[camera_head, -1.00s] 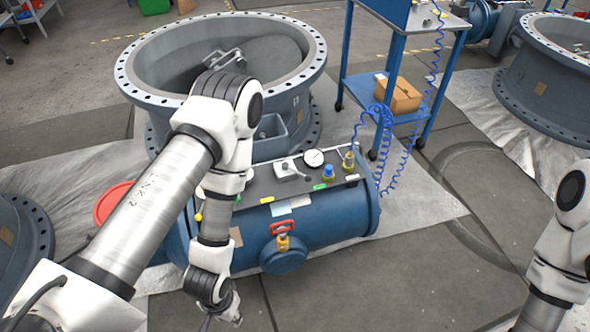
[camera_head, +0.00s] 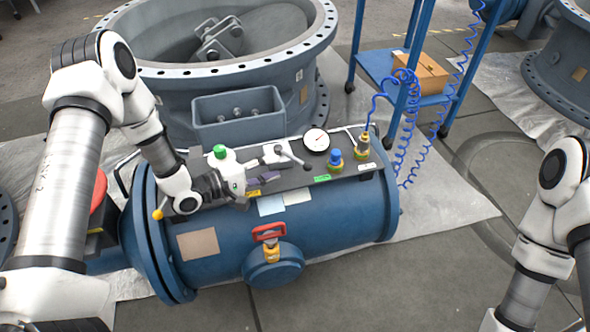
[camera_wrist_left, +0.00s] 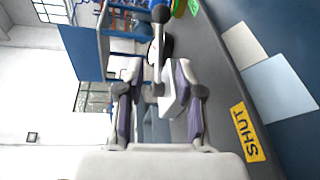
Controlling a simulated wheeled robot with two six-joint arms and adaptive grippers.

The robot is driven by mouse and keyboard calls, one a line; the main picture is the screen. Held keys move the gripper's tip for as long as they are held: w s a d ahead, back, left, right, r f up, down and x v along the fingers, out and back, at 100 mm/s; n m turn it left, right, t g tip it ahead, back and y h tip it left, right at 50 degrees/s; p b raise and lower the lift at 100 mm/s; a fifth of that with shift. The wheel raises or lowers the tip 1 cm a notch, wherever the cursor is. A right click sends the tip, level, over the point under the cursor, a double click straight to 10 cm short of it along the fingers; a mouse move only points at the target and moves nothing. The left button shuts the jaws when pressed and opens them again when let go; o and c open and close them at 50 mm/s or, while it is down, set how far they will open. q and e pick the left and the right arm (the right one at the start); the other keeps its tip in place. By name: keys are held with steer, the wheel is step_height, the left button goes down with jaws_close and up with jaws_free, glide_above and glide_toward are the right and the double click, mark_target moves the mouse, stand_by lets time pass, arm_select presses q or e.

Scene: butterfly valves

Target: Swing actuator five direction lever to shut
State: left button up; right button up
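The direction lever (camera_head: 293,156) is a thin metal handle with a dark ball knob on the panel (camera_head: 295,179) above the blue cylinder. In the head view it points right and toward me. In the left wrist view the lever (camera_wrist_left: 158,55) runs up the picture from its pale valve block to the knob. My left gripper (camera_head: 251,183) is at the panel, just left of the valve block. In the wrist view its fingers (camera_wrist_left: 159,88) are apart, one on each side of the lever and block; contact cannot be told. A yellow SHUT label (camera_wrist_left: 246,132) lies right of the fingers.
A pressure gauge (camera_head: 316,140), a blue-capped fitting (camera_head: 336,159) and a brass fitting (camera_head: 362,144) stand right of the lever. A green-capped part (camera_head: 220,153) is behind my left gripper. A red handle (camera_head: 268,231) is on the cylinder's front. Blue coiled hose hangs at right.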

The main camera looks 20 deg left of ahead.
mark_target(296, 159)
arm_select(q)
steer(key=shift+w+d+r, duration=0.1)
steer(key=shift+w+d, duration=0.1)
steer(key=shift+d, duration=0.15)
steer(key=b+x, duration=0.1)
steer(key=x, duration=0.6)
steer(key=shift+w, duration=0.1)
jaws_close()
